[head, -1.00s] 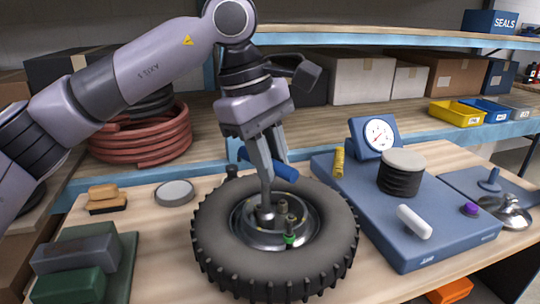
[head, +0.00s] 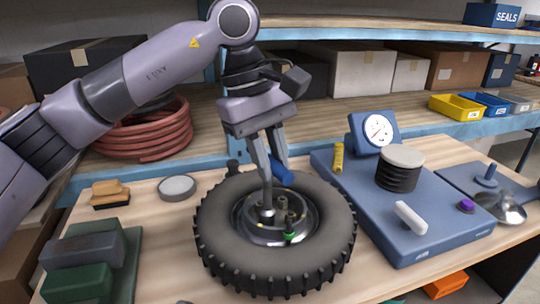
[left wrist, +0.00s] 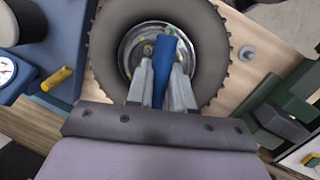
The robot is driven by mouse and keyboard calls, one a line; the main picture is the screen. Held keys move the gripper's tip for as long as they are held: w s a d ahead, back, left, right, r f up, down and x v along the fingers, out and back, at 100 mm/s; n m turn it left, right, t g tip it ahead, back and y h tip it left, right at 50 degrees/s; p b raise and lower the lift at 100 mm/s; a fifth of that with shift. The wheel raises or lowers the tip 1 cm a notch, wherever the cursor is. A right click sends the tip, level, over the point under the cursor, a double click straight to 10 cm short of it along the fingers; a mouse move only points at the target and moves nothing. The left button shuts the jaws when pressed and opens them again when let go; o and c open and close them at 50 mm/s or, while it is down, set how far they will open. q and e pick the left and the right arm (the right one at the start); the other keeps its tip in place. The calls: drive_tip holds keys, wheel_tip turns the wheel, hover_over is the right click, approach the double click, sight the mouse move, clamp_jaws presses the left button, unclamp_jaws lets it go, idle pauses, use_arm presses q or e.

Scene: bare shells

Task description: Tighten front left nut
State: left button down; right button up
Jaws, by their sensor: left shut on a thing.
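A black knobby tyre (head: 222,255) lies flat on the wooden bench with its metal hub (head: 312,228) facing up. Several studs or nuts stand in the hub, one with a green base (head: 290,237). My left gripper (head: 275,190) reaches down over the hub and is shut on a blue handle (head: 281,172). In the left wrist view the blue handle (left wrist: 165,58) lies between the fingers (left wrist: 160,85) and over the hub. The fingers hide the handle's lower end, so its contact with a nut cannot be told. My right gripper is not in view.
A blue platform (head: 400,248) with a dial gauge (head: 378,132) and a black stack (head: 398,178) stands right of the tyre. A round grey lid (head: 177,187) and green and grey blocks (head: 85,250) lie left. Shelves with boxes (head: 362,72) stand behind.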

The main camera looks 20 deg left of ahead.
use_arm(q)
drive_tip(key=shift+d+r+m+p, duration=0.1)
drive_tip(key=shift+r+m+p, duration=0.1)
drive_tip(key=shift+m+p, duration=0.35)
drive_tip(key=shift+f+m+g+p, duration=0.1)
drive_tip(key=shift+m+g+p, duration=0.2)
drive_tip(key=shift+m, duration=0.55)
drive_tip(key=shift+m+g, duration=0.3)
drive_tip(key=shift+m, duration=1.2)
drive_tip(key=shift+m, duration=0.8)
drive_tip(key=shift+m+g+y, duration=0.3)
drive_tip(key=shift+m, duration=0.3)
